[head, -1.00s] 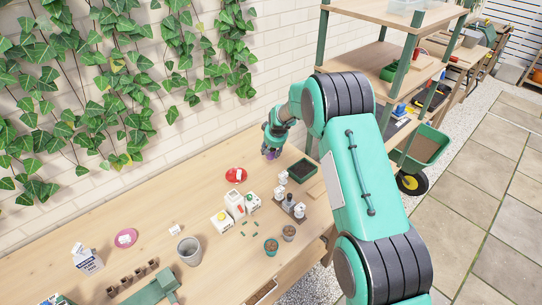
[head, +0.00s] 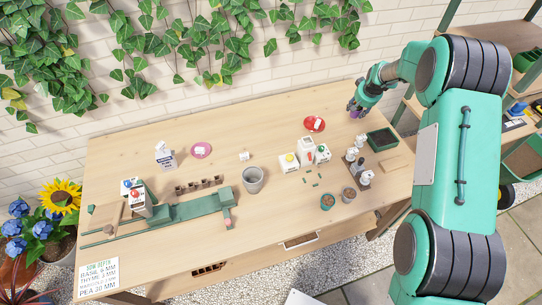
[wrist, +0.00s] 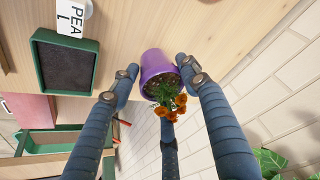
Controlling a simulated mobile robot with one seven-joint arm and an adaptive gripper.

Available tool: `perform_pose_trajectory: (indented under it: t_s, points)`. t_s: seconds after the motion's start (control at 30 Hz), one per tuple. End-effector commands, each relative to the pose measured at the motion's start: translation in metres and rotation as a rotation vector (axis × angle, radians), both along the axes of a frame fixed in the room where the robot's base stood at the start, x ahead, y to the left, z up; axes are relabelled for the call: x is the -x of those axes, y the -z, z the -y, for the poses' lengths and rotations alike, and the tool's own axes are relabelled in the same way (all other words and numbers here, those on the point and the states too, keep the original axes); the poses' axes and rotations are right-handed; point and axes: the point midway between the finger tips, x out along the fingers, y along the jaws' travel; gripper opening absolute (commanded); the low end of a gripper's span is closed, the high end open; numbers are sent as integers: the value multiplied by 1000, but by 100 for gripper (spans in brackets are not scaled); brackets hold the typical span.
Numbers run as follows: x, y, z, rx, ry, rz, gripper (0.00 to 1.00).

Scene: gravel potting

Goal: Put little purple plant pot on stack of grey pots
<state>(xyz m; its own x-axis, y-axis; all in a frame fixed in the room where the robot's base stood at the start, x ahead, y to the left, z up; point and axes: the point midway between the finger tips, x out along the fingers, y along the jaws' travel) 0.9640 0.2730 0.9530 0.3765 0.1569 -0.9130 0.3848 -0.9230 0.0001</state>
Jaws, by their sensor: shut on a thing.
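A small purple plant pot (wrist: 157,66) with orange flowers and green leaves sits between the fingertips of my gripper (wrist: 157,72) in the wrist view. My gripper is shut on the pot's sides. In the head view my gripper (head: 362,103) is at the back right end of the workbench, with the purple pot (head: 355,114) partly hidden under it. A grey pot (head: 253,183), probably the stack, stands upright near the middle of the bench, well to the left of my gripper. I cannot tell how many pots it holds.
White cartons (head: 306,150) and a bottle rack (head: 357,165) stand between gripper and grey pot. The bench's back strip is mostly clear.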

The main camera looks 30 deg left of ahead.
Motion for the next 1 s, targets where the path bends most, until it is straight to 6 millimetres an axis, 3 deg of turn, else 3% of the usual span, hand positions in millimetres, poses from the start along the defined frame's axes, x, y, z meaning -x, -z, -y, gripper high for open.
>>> perform_pose_trajectory:
  t_s: [0.37,1.0]
  points:
    - [30,-15,-26,3,-60,-3,16]
    - [150,-58,-99,14,-279,-12,16]
